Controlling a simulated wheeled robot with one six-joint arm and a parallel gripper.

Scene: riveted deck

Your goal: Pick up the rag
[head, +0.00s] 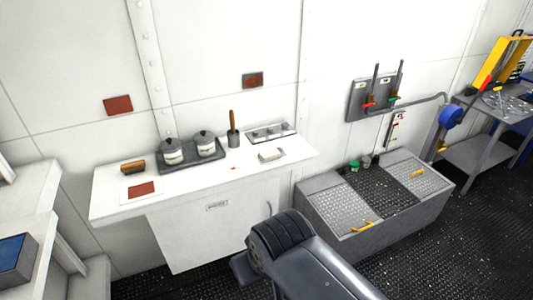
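I cannot pick out a rag for certain. A small pale, flat item (271,155) lies on the white counter (215,186), right of the middle; it may be a folded cloth, but it is too small to tell. A flat red-brown patch (141,189) lies on a pale sheet at the counter's left end. My dark grey arm rises from the bottom middle in front of the counter. Its fingers do not show, so I cannot see my gripper.
On the counter stand a dark tray (192,155) with two lidded jars, a brown block (133,167), a cup with a wooden handle (233,135) and a knobbed panel (270,132). A grey metal chest (365,200) stands right. Dark floor (440,255) is clear at lower right.

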